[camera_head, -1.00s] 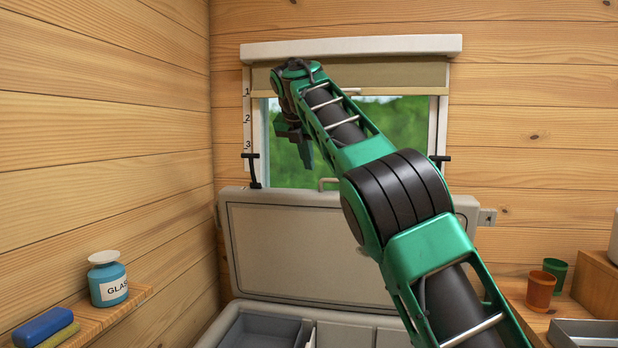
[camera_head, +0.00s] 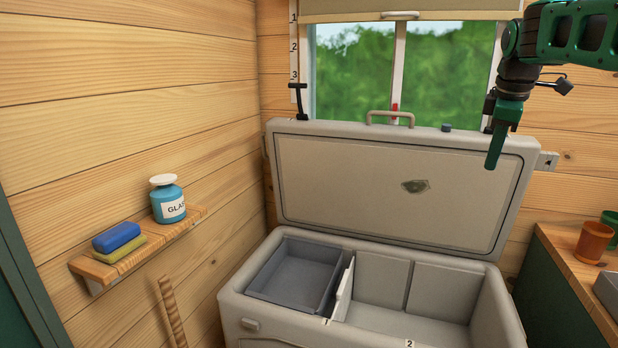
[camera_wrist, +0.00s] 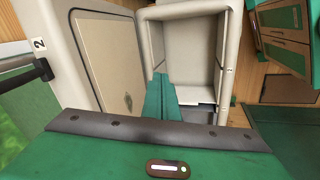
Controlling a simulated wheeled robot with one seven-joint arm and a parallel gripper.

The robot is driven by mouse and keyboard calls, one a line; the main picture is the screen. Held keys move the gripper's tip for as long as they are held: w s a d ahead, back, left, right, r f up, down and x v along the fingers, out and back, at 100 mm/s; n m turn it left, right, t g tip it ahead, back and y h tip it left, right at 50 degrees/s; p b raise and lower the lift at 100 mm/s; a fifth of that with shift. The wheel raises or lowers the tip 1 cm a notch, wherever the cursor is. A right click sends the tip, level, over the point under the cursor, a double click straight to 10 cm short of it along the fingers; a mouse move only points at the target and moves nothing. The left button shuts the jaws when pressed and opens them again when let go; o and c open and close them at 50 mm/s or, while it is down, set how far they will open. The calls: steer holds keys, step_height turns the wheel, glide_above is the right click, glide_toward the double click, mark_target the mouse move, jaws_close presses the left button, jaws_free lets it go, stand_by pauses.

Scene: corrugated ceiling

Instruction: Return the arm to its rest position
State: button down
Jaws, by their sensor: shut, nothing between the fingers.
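My green and black gripper (camera_head: 495,162) hangs at the upper right of the head view, pointing down. It is shut and empty, in front of the right part of the raised lid (camera_head: 350,185) of a grey chest (camera_head: 285,318). My arm enters from the upper right edge. In the wrist view my shut green gripper (camera_wrist: 163,82) points towards the chest interior (camera_wrist: 190,45), with the lid (camera_wrist: 112,60) to its left. I cannot tell how far the fingertips are from the lid.
A wall shelf (camera_head: 130,262) at left holds a glass-labelled jar (camera_head: 168,200), a blue block (camera_head: 115,236) and a yellow one under it. A window (camera_head: 400,70) with a blind (camera_head: 350,8) is behind the lid. A counter (camera_head: 565,262) with an orange cup (camera_head: 594,240) stands at right.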

steer(key=s+f+m+g, duration=0.1)
steer(key=s+f+m, duration=0.4)
steer(key=s+f, duration=0.3)
steer(key=s+f+m+g+y, duration=0.1)
steer(key=s+f+m, duration=0.5)
steer(key=s, duration=1.1)
steer(key=s+a+f+m+g, duration=0.1)
steer(key=s+f+m, duration=0.5)
steer(key=s+f, duration=0.3)
steer(key=s, duration=0.3)
steer(key=shift+s+f, duration=0.25)
steer(key=shift+f, duration=0.15)
steer(key=shift+a, duration=0.1)
steer(key=shift+w+f, duration=0.2)
steer(key=shift+w, duration=0.45)
steer(key=shift+s, duration=0.15)
